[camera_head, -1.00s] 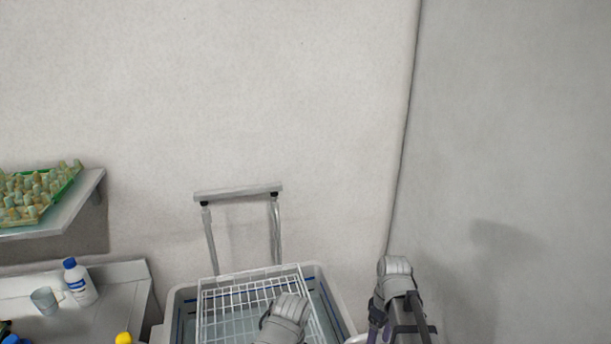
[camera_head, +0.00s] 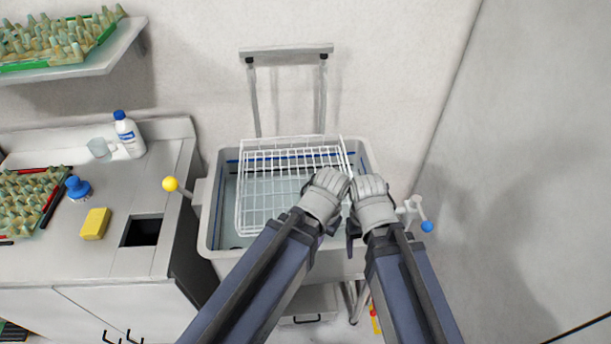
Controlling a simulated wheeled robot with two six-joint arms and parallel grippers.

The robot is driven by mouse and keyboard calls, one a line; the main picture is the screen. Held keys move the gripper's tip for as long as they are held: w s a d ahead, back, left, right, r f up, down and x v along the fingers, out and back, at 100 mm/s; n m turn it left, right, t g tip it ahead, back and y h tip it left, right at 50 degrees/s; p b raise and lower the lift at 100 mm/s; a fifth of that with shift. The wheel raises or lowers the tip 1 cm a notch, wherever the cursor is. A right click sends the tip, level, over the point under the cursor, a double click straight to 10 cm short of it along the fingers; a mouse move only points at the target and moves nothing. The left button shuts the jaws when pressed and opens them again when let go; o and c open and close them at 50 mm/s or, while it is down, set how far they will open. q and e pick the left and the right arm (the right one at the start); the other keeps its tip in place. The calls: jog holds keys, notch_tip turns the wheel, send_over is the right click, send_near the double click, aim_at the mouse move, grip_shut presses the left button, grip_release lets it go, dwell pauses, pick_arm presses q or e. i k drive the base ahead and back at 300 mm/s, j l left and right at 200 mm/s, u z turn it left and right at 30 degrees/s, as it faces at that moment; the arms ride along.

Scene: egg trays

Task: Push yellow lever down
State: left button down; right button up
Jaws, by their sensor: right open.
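The yellow lever (camera_head: 170,184) is a short rod with a round yellow knob. It sticks up and out to the left from the left side of the grey basin (camera_head: 202,215). My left gripper (camera_head: 331,178) is over the right part of the basin, near the right edge of the wire rack, well to the right of the lever; its fingers are seen from behind and their gap is hidden. My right gripper (camera_head: 370,186) is open, close beside the left one, by the basin's right rim. Neither gripper touches the lever.
A white wire rack (camera_head: 262,160) lies in the basin. A blue-knobbed lever (camera_head: 427,226) is on its right side. A counter (camera_head: 60,262) at left holds a yellow sponge (camera_head: 95,223), a bottle (camera_head: 128,135) and an egg tray. A wall (camera_head: 540,130) stands at right.

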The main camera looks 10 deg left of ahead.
aim_at(170, 183)
jog(key=u, duration=1.5)
